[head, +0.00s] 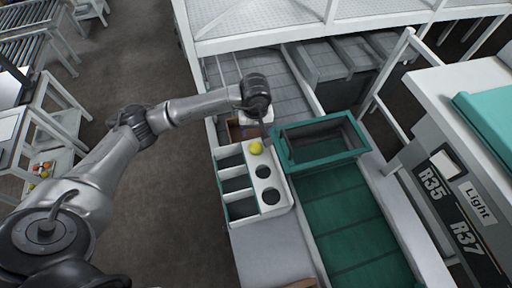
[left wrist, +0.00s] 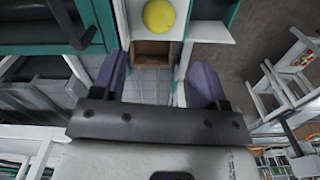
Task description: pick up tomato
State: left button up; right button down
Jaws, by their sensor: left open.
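A yellow tomato (head: 255,148) sits at the far end of a white rack (head: 271,208), in line with two open round holes. In the left wrist view the tomato (left wrist: 159,15) is at the top edge, ahead of my fingers. My left gripper (left wrist: 158,82) is open, with two purple fingers apart and nothing between them. In the head view it is at the end of my left arm, just beyond the tomato; its fingertips are hard to make out there. My right gripper is not in view.
The rack has several square compartments on its left side. A green-rimmed crate (head: 329,158) stands right of the tomato, over a green belt (head: 350,235). A brown box (head: 236,132) lies just behind the rack. A labelled white cabinet (head: 440,95) is at the right.

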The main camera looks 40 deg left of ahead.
aim_at(256, 145)
pick_arm(q)
jog(key=shift+w+f+p, duration=0.15)
jog(key=shift+f+p, duration=0.55)
jog(key=shift+f, duration=4.9)
jog(key=shift+c, duration=0.3)
jog(key=c, duration=0.4)
